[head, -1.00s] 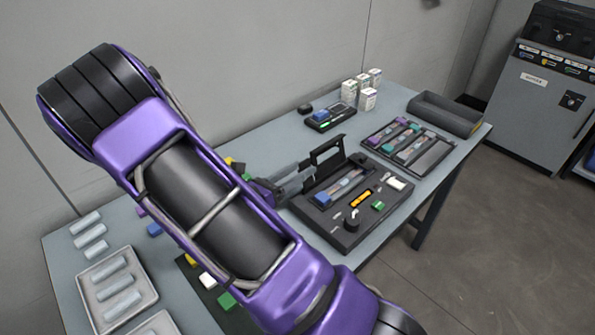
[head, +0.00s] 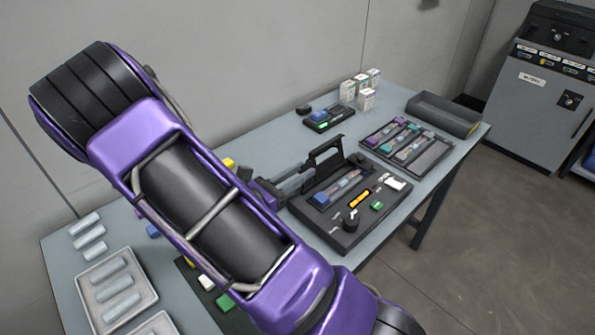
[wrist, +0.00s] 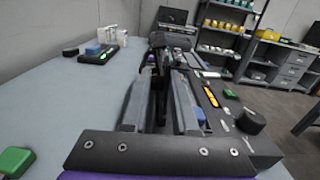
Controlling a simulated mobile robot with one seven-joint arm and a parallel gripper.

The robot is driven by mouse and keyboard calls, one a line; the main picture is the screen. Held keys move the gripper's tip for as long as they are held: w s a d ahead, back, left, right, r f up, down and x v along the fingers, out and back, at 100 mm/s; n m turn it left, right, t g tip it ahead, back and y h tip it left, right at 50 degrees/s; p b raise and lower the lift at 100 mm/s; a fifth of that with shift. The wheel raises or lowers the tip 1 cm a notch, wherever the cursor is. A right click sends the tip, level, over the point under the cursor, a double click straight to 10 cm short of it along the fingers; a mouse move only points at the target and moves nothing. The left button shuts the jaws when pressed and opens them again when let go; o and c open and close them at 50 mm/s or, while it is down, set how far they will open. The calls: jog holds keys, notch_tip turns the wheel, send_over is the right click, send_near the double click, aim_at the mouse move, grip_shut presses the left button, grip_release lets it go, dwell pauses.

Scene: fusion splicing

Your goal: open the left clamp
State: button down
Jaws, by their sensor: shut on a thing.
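The dark splicer (head: 335,232) sits on the table, with its black lid (head: 325,150) standing raised at its back edge. A blue block (head: 322,199), seemingly the left clamp, lies at the left end of the splicer's fibre channel; whether it is open cannot be made out. My gripper (head: 298,180) reaches in from the left, low behind the splicer. In the wrist view my gripper (wrist: 164,75) has its two fingers close on either side of a dark part, apparently the lid. The blue block (wrist: 200,114) shows right of the right finger. The exact contact is hidden.
A small device (head: 330,118) with a green light and several white boxes (head: 366,88) stand behind the splicer. A tray of coloured holders (head: 408,148) and an empty grey bin (head: 443,114) lie right. Trays of pale cylinders (head: 115,285) are front left.

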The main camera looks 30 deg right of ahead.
jog(key=shift+s+m, duration=0.1)
jog(key=shift+m, duration=0.4)
jog(key=c, duration=0.8)
grip_release()
jog(key=p+v, duration=0.1)
jog(key=v, duration=1.6)
jog(key=shift+s+a+r, duration=0.1)
jog(key=shift+s+a, duration=0.1)
jog(key=shift+a, duration=0.05)
